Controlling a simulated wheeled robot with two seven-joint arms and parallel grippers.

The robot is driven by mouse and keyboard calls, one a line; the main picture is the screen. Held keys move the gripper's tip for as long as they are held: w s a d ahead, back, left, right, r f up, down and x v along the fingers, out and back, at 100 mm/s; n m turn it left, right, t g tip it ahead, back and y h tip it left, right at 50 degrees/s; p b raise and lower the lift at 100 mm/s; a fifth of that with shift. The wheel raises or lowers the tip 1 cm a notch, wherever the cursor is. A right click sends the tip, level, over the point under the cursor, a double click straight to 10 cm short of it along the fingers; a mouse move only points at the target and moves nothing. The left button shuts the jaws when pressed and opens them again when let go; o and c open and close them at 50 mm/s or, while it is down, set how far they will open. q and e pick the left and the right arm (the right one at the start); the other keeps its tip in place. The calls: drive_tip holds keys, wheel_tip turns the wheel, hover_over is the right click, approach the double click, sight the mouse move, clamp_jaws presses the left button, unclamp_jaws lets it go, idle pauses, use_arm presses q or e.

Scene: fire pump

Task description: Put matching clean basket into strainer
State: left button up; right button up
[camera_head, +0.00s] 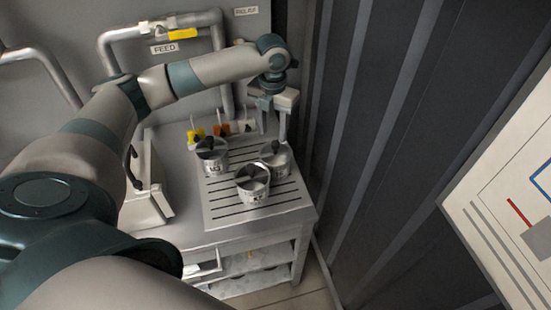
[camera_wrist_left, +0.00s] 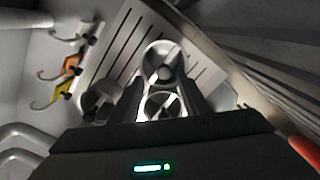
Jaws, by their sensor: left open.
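Three round metal baskets with crossbar handles stand on a slotted drain plate: one at left (camera_head: 212,162), one at right rear (camera_head: 276,163), one at front (camera_head: 253,190). They bear dark labels too small to read surely. My left gripper (camera_head: 273,122) is open and empty, pointing down above and behind the right rear basket. In the left wrist view, a basket (camera_wrist_left: 160,106) shows between the fingers, another (camera_wrist_left: 164,58) beyond the tips, and a third (camera_wrist_left: 96,98) at left. I cannot pick out the strainer surely. My right gripper is out of view.
Yellow and orange handled fittings (camera_head: 221,129) line the back of the bench (camera_head: 180,232). A grey box-like unit (camera_head: 148,205) stands at its left. Pipes (camera_head: 165,30) run along the wall. A dark ribbed wall (camera_head: 370,130) closes the right side.

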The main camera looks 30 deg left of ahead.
sight(276, 142)
use_arm(q)
drive_tip(key=shift+f, duration=0.5)
drive_tip(key=shift+d+f+p, duration=0.2)
drive_tip(key=shift+f+p, duration=0.2)
drive_tip(key=shift+p, duration=0.15)
drive_tip(key=f+p, duration=0.1)
drive_tip(key=f, duration=0.1)
drive_tip(key=f+p, duration=0.1)
drive_tip(key=f, duration=0.1)
drive_tip(key=shift+d, duration=0.2)
drive_tip(key=shift+f, duration=0.2)
clamp_jaws()
